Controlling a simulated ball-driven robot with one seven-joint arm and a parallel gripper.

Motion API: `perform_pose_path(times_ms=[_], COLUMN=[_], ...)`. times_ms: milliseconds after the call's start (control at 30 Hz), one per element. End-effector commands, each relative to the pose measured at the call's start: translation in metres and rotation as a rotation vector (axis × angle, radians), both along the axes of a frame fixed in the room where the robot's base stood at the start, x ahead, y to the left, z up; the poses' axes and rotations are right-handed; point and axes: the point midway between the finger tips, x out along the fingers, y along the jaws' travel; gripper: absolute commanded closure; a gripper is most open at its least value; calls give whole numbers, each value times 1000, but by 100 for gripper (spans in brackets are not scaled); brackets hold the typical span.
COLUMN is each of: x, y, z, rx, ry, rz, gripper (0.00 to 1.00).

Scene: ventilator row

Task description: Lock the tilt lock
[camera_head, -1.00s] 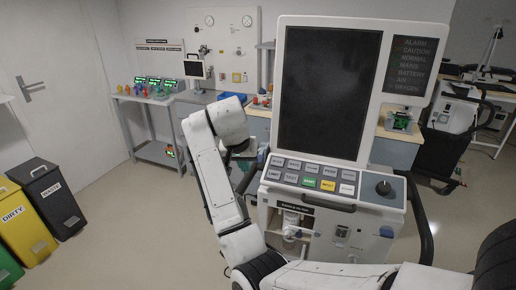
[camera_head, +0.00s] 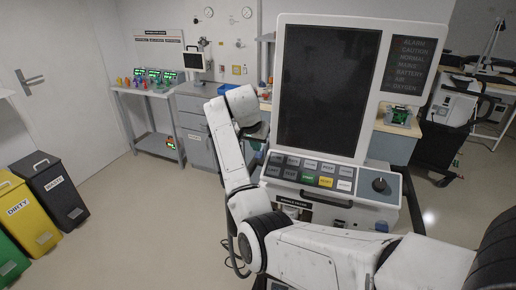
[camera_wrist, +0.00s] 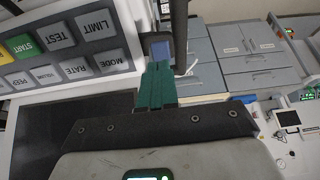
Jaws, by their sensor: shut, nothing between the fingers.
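The ventilator (camera_head: 330,90) stands in front of me with its big dark screen upright and a button panel (camera_head: 310,172) below it. The button panel also shows upside down at the upper left of the wrist view (camera_wrist: 60,45). My gripper (camera_wrist: 157,70) shows there as green fingers closed together with nothing between them. A small dark block with a blue-grey face (camera_wrist: 161,48) is right at the fingertips; I cannot tell whether they touch, or whether this is the tilt lock. In the head view my arm mostly hides the gripper at the screen's left edge.
A dark post rises beside the block in the wrist view. Grey cabinets (camera_wrist: 240,50) stand behind. A side table (camera_head: 148,92), a yellow bin (camera_head: 22,208) and a black bin (camera_head: 58,195) are at the left. The floor between the bins and the ventilator is clear.

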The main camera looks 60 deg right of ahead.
Motion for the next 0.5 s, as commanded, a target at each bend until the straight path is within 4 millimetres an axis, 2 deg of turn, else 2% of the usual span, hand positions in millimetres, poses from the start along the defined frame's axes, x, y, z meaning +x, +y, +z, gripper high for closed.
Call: perform_pose_path(times_ms=[200, 500], x=[1, 2], y=[-13, -17], z=[-25, -35], rx=[1, -1], ry=[2, -1], rz=[0, 0], gripper=[100, 100])
